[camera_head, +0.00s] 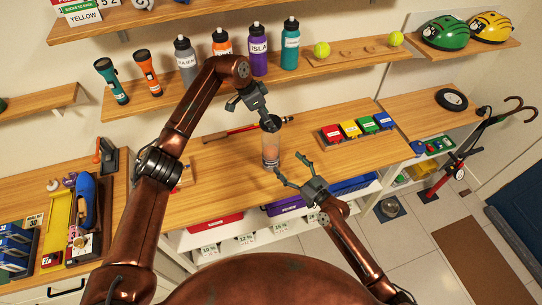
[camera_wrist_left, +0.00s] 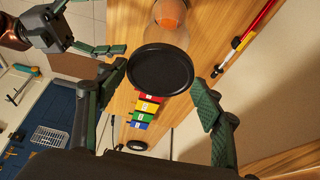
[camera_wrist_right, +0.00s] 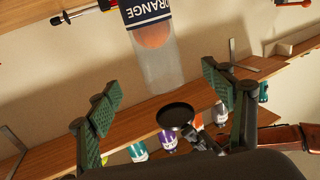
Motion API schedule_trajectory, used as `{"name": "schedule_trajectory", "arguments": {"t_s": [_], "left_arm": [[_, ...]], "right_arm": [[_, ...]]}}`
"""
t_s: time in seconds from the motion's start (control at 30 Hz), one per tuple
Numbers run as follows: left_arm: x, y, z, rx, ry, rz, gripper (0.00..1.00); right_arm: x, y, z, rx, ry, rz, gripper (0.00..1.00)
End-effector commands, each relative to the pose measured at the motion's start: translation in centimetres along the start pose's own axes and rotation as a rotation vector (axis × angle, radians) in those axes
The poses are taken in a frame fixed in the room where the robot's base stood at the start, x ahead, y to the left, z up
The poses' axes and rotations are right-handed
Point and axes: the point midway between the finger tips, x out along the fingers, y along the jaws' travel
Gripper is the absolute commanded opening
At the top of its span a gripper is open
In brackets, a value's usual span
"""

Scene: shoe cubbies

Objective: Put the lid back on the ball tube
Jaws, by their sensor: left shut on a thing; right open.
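The ball tube (camera_head: 271,158) is clear with a dark label and stands upright on the wooden bench. In the right wrist view the tube (camera_wrist_right: 160,68) appears upside down, with an orange ball inside and its end uncovered. My left gripper (camera_head: 268,117) is shut on the black round lid (camera_wrist_left: 160,69), held between its fingers. The lid (camera_wrist_right: 175,115) shows apart from the tube's open end in the right wrist view. My right gripper (camera_head: 288,163) is open beside the tube, low and to its right, and holds nothing.
A red-handled stick (camera_head: 230,133) lies on the bench behind the tube. Coloured boxes (camera_head: 357,128) sit to the right. Several bottles (camera_head: 257,50) and a tennis ball (camera_head: 321,49) stand on the shelf above.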

Motion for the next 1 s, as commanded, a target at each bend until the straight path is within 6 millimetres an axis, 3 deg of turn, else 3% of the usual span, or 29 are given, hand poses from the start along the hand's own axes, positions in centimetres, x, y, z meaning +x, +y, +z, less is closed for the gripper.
{"name": "schedule_trajectory", "arguments": {"t_s": [0.17, 0.6, 0.8, 1.0], "left_arm": [[0.1, 0.0, -0.1, 0.001, -0.001, 0.001, 0.50], [0.2, 0.1, -0.2, 0.003, -0.001, 0.002, 0.50], [0.2, 0.1, -0.2, 0.003, -0.001, 0.002, 0.50], [0.2, 0.1, -0.2, 0.003, -0.001, 0.002, 0.50]], "right_arm": [[2.0, 0.1, -0.1, 0.001, 0.003, 0.002, 0.74], [9.6, 0.2, -0.1, 0.001, 0.001, 0.003, 0.74], [11.3, 0.3, 0.0, 0.001, -0.001, 0.004, 0.74], [11.7, 0.3, 0.0, 0.000, 0.000, 0.004, 0.74]]}}
